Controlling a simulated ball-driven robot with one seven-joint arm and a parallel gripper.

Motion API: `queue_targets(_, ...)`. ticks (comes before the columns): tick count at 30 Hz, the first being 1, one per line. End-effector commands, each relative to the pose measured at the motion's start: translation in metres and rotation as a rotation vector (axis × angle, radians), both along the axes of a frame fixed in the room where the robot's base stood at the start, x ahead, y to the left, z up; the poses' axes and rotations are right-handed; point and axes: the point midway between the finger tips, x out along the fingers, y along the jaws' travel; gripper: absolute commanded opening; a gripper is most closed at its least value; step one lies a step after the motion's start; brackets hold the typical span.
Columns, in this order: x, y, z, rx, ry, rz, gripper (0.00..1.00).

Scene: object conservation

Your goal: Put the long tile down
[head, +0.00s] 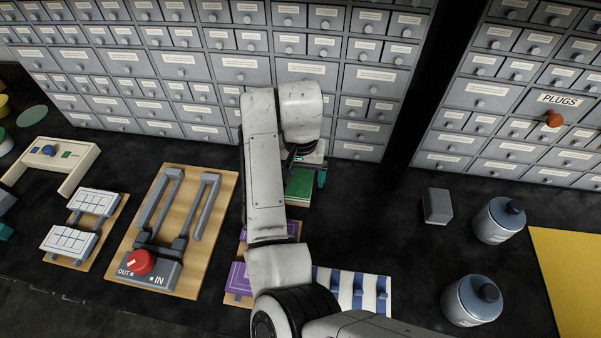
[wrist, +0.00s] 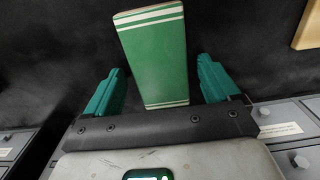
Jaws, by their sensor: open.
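The long tile is a green slab with white stripes near both ends and a pale wooden edge. In the wrist view the tile (wrist: 153,58) lies between the two teal fingers of my gripper (wrist: 160,72), with a gap on each side. The fingers are open and do not touch it. In the head view the tile (head: 299,187) shows below my gripper (head: 306,170), over the dark counter at the foot of the drawers. My arm hides part of it. I cannot tell whether it lies fully flat.
Grey drawer cabinets (head: 240,62) stand close behind the gripper. A wooden board with grey rails (head: 222,190) is to the left. A purple-tiled board (head: 241,277) and a white and blue rack (head: 345,284) are nearer. A grey block (head: 438,206) and two jars (head: 497,222) stand right. The counter between is clear.

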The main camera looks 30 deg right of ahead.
Motion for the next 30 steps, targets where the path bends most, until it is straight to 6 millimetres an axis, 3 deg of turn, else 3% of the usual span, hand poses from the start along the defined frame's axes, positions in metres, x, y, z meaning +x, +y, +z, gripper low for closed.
queue_targets(5,0.001,0.0,0.019,0.0,-0.004,-0.002,0.89)
queue_targets(12,0.002,0.002,0.074,0.004,-0.005,-0.002,0.89)
queue_targets(18,0.001,0.001,0.105,0.004,-0.003,-0.001,0.89)
queue_targets(24,0.0,0.0,0.12,0.001,-0.001,0.0,0.89)
queue_targets(30,0.0,0.0,0.122,0.0,0.0,0.0,0.89)
